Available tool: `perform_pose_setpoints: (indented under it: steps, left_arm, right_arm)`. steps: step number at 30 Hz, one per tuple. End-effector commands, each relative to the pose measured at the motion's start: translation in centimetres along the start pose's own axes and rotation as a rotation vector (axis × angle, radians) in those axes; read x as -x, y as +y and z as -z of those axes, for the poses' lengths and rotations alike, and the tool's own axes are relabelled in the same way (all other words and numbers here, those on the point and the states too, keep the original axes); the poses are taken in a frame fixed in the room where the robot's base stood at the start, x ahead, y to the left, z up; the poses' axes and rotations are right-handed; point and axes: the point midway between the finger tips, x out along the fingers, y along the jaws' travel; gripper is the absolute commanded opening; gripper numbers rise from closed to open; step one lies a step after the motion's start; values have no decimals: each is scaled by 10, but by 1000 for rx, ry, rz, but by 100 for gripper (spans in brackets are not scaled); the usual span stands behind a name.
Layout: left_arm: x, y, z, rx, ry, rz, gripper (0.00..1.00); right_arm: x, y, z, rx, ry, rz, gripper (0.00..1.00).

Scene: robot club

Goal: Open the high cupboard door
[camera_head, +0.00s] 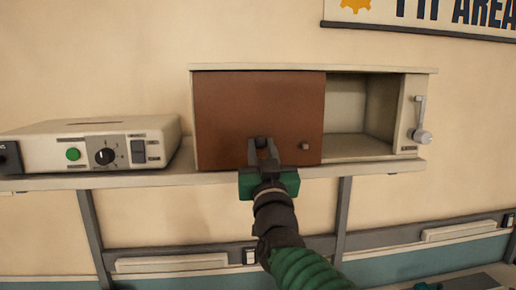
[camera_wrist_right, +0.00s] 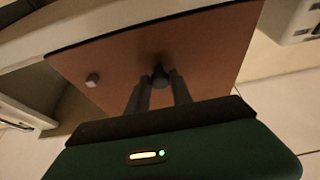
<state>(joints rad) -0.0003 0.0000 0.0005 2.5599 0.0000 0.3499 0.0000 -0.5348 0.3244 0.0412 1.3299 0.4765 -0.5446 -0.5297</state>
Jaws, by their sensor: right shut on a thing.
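The cupboard (camera_head: 385,115) is a cream box on a wall shelf. Its brown door panel (camera_head: 240,110) covers the left and middle part; the right part is uncovered and shows an empty interior. A small square knob (camera_head: 305,146) sits near the door's lower right corner, and it also shows in the right wrist view (camera_wrist_right: 92,80). My right gripper (camera_head: 263,147) is at the door's lower middle, its fingers shut on a second dark knob (camera_wrist_right: 160,72), which the fingers partly hide. My left gripper is not in view.
A cream control box (camera_head: 90,145) with a green button and a dial stands on the shelf (camera_head: 120,181) left of the cupboard. A small lever (camera_head: 421,130) is on the cupboard's right front. A sign (camera_head: 430,18) hangs above.

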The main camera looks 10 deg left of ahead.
Motion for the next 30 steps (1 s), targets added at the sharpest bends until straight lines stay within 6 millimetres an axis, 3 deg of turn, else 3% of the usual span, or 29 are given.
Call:
perform_pose_setpoints:
  steps: [7,8,12,25,30]
  left_arm:
    - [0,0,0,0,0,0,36]
    - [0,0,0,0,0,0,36]
    - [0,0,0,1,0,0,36]
    - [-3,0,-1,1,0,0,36]
    - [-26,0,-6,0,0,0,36]
  right_arm:
    - [0,-12,3,1,7,6,0]
    - [0,-12,3,1,7,6,29]
    - [0,-11,2,1,4,6,47]
    - [2,-5,-2,-2,0,5,47]
    - [30,-10,-7,0,1,7,47]
